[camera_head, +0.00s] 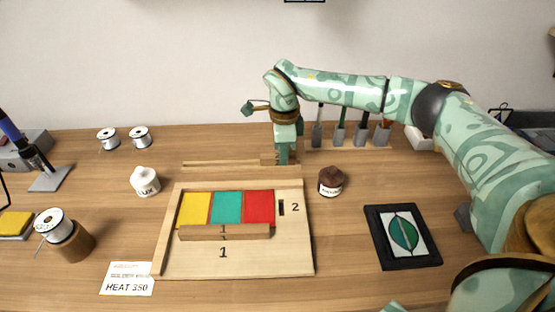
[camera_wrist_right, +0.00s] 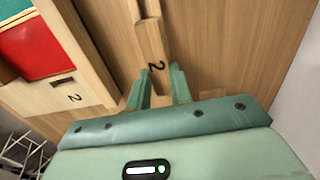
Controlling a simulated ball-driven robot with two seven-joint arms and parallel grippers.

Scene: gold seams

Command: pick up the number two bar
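The number two bar (camera_wrist_right: 152,42) is a pale wooden piece with a black "2" near its end in the right wrist view. In the head view it (camera_head: 267,159) lies behind the wooden board, partly hidden by my right gripper. My right gripper (camera_head: 284,158) points down there. In the right wrist view its two fingers (camera_wrist_right: 160,82) stand apart, one on each side of the bar's numbered end. I cannot tell whether either finger touches it. My left gripper is not in view.
The wooden board (camera_head: 295,250) holds yellow, teal and red panels, with the number one bar (camera_head: 225,233) across their front. A brown-capped jar (camera_head: 331,181) stands right of the board. Upright tools (camera_head: 340,135) stand behind. A black-framed leaf panel (camera_head: 403,236) lies at right.

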